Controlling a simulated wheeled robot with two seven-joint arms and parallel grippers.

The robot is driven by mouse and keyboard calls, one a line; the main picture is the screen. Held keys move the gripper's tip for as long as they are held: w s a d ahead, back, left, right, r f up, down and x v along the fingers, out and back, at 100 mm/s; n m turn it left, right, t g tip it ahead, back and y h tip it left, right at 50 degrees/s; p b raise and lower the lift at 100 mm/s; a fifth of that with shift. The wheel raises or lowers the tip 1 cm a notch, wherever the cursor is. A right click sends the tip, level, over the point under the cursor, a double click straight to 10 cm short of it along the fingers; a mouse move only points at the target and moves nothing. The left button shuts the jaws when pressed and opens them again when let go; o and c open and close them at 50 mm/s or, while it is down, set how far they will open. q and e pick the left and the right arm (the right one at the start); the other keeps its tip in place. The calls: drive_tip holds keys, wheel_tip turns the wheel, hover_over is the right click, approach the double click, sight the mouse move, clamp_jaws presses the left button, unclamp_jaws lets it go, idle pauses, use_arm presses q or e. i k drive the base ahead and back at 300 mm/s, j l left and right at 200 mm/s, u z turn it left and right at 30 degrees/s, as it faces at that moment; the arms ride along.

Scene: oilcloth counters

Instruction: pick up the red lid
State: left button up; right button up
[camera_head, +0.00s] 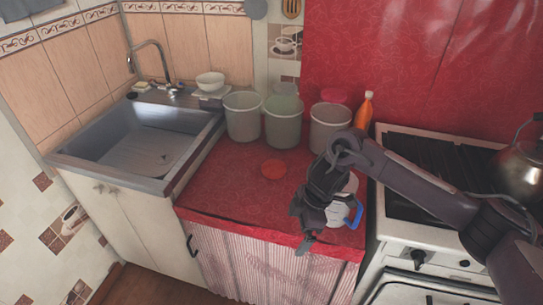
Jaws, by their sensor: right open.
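My right arm comes in from the right. My left gripper is not in view.
Three pale buckets (243,120) stand in a row at the back. An orange bottle (365,108) is beside them. A white vessel with a blue handle (338,214) is partly hidden by my right gripper. A sink (135,140) is left; a stove with a kettle (521,172) is right.

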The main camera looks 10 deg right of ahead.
sight(273, 169)
drive_tip(key=i, duration=1.1)
